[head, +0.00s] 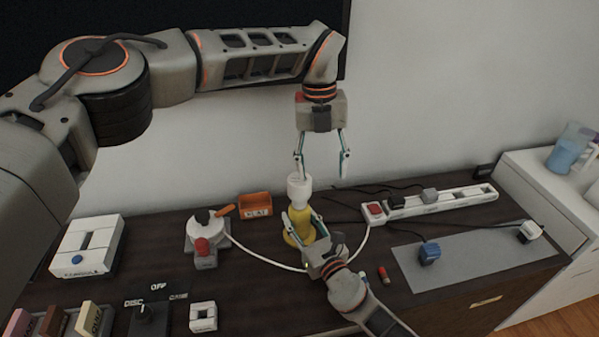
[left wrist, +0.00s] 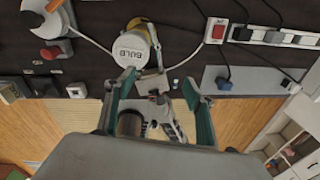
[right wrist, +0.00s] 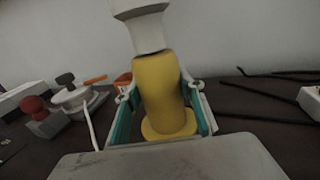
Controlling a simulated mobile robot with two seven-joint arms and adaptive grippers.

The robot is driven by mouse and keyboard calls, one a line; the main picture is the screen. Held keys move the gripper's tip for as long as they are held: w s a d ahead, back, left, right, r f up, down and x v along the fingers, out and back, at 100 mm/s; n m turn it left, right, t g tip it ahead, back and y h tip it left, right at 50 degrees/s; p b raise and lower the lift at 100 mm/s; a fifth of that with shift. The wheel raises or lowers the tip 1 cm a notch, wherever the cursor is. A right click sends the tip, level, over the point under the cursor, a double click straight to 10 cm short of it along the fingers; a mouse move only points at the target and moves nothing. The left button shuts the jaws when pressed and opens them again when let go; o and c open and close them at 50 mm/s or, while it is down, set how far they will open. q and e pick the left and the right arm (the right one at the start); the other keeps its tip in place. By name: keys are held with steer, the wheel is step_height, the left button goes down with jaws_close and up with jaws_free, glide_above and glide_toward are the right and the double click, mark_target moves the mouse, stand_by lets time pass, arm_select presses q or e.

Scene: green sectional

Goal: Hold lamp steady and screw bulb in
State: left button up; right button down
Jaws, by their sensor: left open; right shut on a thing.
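The yellow lamp (head: 302,226) stands upright on the dark cabinet top, with the white bulb (head: 299,187) on its top end. In the left wrist view the bulb (left wrist: 131,48) shows its face marked BULB, and it hides most of the lamp. My right gripper (head: 300,229) is shut on the lamp body; in the right wrist view its fingers are on both sides of the yellow lamp (right wrist: 160,95). My left gripper (head: 322,170) is open and empty, pointing down just above and right of the bulb. I cannot tell whether the bulb is fully seated.
A power strip (head: 440,203) with a red switch and cables lies at the right, behind a grey mat (head: 460,266) with plugs. A device with a red knob (head: 203,243) and an orange box (head: 256,205) stand left of the lamp. A white cable runs beside the lamp.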

arm_select(q)
steer(key=a+f+n, duration=0.1)
steer(key=n, duration=0.4)
steer(key=w+a+f+n, duration=0.1)
steer(key=a+n, duration=0.1)
steer(key=n, duration=0.3)
steer(key=w+a+f+n, duration=0.1)
steer(key=a+n, duration=0.1)
steer(key=n, duration=0.3)
steer(key=shift+f+n+t+y, duration=0.2)
steer(key=shift+n+t+y, duration=0.1)
steer(key=shift+y, duration=0.1)
glide_above(301, 219)
steer(key=w, duration=0.3)
steer(key=shift+a+f, duration=0.2)
steer(key=shift+f, duration=3.8)
